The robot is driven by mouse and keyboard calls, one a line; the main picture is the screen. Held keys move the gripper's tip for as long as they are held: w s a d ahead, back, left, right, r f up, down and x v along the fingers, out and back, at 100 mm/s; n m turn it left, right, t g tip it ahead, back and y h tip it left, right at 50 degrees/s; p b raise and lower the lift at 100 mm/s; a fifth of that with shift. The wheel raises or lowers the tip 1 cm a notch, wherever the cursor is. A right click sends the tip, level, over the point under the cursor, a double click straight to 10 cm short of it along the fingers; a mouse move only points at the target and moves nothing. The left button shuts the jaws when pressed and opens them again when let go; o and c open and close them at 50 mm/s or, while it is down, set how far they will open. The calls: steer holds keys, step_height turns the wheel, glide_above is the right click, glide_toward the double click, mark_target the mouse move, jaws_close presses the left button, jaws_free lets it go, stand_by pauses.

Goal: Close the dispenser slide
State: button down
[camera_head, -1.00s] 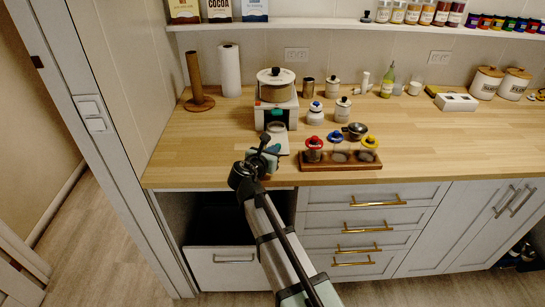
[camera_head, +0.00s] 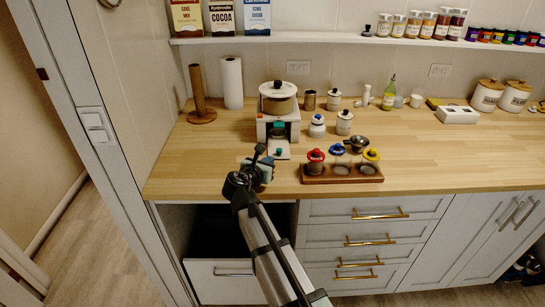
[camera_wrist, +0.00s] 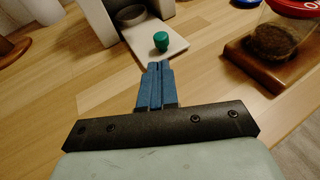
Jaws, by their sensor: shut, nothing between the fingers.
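In the wrist view the plate (camera_wrist: 140,38) and upright green knob (camera_wrist: 161,42) are just beyond my fingertips. My gripper (camera_wrist: 157,68) is shut and empty, its blue fingers together, low in front of the plate. It also shows in the head view (camera_head: 267,163). Contact with the plate cannot be told.
White jars (camera_head: 344,122) stand right of the dispenser, and a paper roll (camera_head: 232,83) stands at left. The counter's front edge is close below my gripper.

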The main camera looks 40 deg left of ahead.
steer(key=v, duration=1)
steer(key=shift+w, duration=0.1)
